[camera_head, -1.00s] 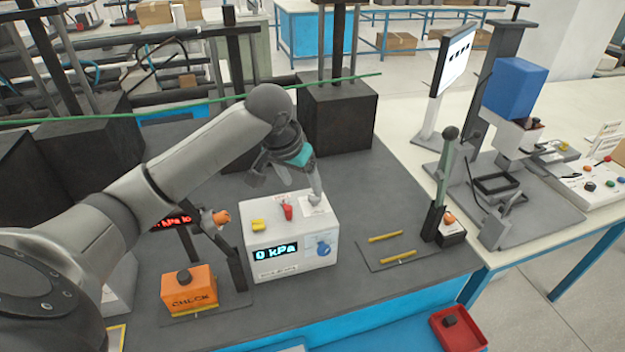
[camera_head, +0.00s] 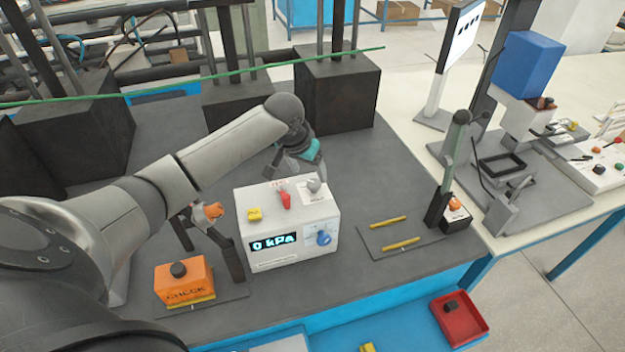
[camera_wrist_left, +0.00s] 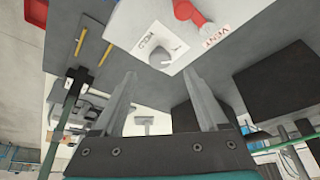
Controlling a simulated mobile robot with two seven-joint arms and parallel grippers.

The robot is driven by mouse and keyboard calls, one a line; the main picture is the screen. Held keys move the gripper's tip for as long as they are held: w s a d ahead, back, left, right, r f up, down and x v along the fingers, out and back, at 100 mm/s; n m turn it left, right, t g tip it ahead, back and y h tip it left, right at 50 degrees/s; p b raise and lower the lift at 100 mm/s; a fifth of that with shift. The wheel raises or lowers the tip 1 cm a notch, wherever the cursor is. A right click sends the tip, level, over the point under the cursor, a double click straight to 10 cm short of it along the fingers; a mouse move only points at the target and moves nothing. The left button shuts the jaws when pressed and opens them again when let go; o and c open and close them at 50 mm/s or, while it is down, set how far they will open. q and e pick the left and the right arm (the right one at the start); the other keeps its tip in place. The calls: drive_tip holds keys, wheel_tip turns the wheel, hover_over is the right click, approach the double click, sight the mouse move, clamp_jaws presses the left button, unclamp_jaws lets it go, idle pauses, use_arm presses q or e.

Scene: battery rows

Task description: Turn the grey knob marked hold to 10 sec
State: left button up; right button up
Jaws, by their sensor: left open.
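The grey knob (camera_head: 314,186) sits on top of the white box (camera_head: 262,222), at its back right. In the left wrist view the grey knob (camera_wrist_left: 163,59) has a pale pointer line and stands next to a label reading HOLD; other lettering around it is too small to read. My left gripper (camera_head: 297,172) is above the back of the box. In the wrist view its two fingers are spread, and the knob lies ahead of the gap (camera_wrist_left: 163,82) between them, apart from both. My right gripper is in neither view.
A red lever (camera_head: 285,200) marked VENT and a yellow part (camera_head: 254,214) stand beside the knob. The blue knob (camera_head: 323,238) is on the box front. An orange CHECK box (camera_head: 184,282) is at the left, yellow rods (camera_head: 401,243) at the right. A black block (camera_head: 338,90) stands behind.

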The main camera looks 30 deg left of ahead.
sight(313, 183)
use_arm(q)
drive_tip(key=shift+x, duration=2.95)
clamp_jaws()
